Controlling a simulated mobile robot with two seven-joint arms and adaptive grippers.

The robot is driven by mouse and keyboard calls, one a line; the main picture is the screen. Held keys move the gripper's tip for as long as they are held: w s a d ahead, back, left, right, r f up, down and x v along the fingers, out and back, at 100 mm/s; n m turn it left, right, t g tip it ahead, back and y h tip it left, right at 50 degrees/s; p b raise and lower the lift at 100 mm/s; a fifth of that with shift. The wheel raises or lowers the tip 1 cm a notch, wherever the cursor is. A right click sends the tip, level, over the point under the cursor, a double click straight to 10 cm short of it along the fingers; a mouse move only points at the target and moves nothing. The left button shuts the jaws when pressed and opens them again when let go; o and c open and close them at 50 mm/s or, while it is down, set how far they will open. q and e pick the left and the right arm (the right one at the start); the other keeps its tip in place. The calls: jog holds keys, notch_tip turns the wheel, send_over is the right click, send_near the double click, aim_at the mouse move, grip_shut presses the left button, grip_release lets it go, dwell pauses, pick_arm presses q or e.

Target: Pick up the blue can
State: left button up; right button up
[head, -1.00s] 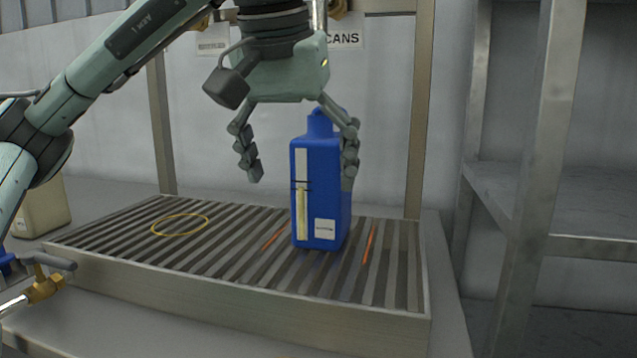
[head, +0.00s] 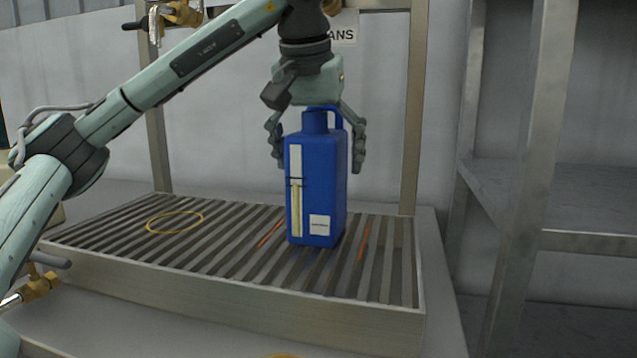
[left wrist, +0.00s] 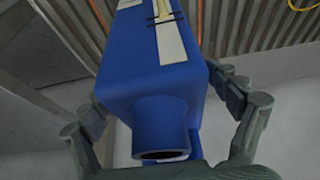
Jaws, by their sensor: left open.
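The blue can (head: 316,190) stands upright on the slatted rack, with a pale level strip and a white label on its front and a handle at its top right. My left gripper (head: 317,160) is above and around the can's upper part, open, one finger on each side. In the left wrist view the can (left wrist: 155,80) lies between the spread fingers (left wrist: 165,115), its open neck toward the camera. Whether any finger touches the can I cannot tell. My right gripper is not in view.
The slatted rack (head: 230,302) has a raised metal rim. A yellow ring (head: 175,223) lies on its left part, and orange strips (head: 363,242) flank the can. Metal shelving (head: 520,200) stands at the right. A brass valve (head: 40,287) is at the lower left.

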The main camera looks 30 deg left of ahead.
pick_arm(q)
jog(key=shift+c, duration=0.4)
jog(key=c, duration=1.7)
jog(key=shift+r, duration=0.1)
jog(key=shift+c, duration=0.7)
jog(key=shift+d, duration=0.1)
